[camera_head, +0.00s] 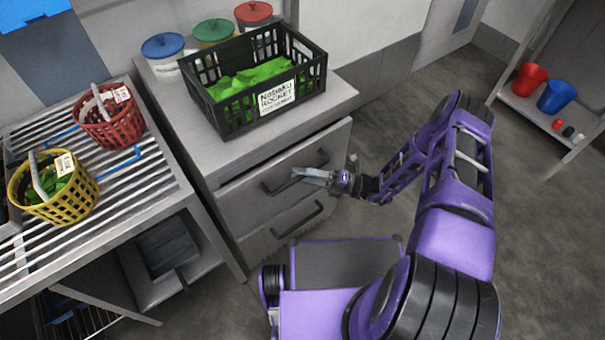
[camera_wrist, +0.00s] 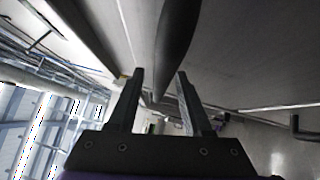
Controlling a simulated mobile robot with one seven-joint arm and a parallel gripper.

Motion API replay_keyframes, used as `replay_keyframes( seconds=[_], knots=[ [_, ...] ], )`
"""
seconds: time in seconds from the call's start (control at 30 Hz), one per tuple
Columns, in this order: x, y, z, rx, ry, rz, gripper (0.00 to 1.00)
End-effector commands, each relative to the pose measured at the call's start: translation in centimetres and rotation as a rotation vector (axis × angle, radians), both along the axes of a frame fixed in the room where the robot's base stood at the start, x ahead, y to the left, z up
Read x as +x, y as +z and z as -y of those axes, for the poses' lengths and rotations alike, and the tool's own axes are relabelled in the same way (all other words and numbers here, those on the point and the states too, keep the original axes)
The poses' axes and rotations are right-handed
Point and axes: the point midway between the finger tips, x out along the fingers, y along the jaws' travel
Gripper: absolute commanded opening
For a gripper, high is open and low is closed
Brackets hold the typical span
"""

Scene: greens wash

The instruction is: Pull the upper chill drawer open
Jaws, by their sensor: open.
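The upper chill drawer (camera_head: 338,146) is in the grey cabinet below the counter and looks closed. Its dark bar handle (camera_head: 276,188) runs across the front. My gripper (camera_head: 302,174) is at this handle, its fingers pointing left toward the drawer front. In the wrist view my gripper's two fingers (camera_wrist: 160,78) are apart, and the dark handle (camera_wrist: 178,40) reaches down into the space between them. I see no finger closed on it; whether either touches it I cannot tell.
The lower drawer handle (camera_head: 298,220) sits just below. A black crate (camera_head: 232,122) of greens stands on the counter, with lidded tubs behind. A slatted table (camera_head: 125,205) with red (camera_head: 108,128) and yellow (camera_head: 70,205) baskets is at left.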

Motion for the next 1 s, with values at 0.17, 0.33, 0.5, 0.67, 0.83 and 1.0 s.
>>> replay_keyframes(
  seconds=[0.17,0.33,0.5,0.67,0.83,1.0],
  knots=[
    [-0.01,-0.01,0.02,0.0,0.0,0.0,0.46],
    [-0.01,-0.02,0.03,0.0,0.0,0.0,0.15],
    [-0.02,-0.02,0.04,0.0,0.0,0.0,0.0],
    [-0.01,-0.01,0.05,0.0,0.0,0.0,0.0],
    [0.0,0.0,0.05,0.0,0.0,0.0,0.0],
    [0.0,0.01,0.06,0.0,0.0,0.0,0.0]
  ],
)
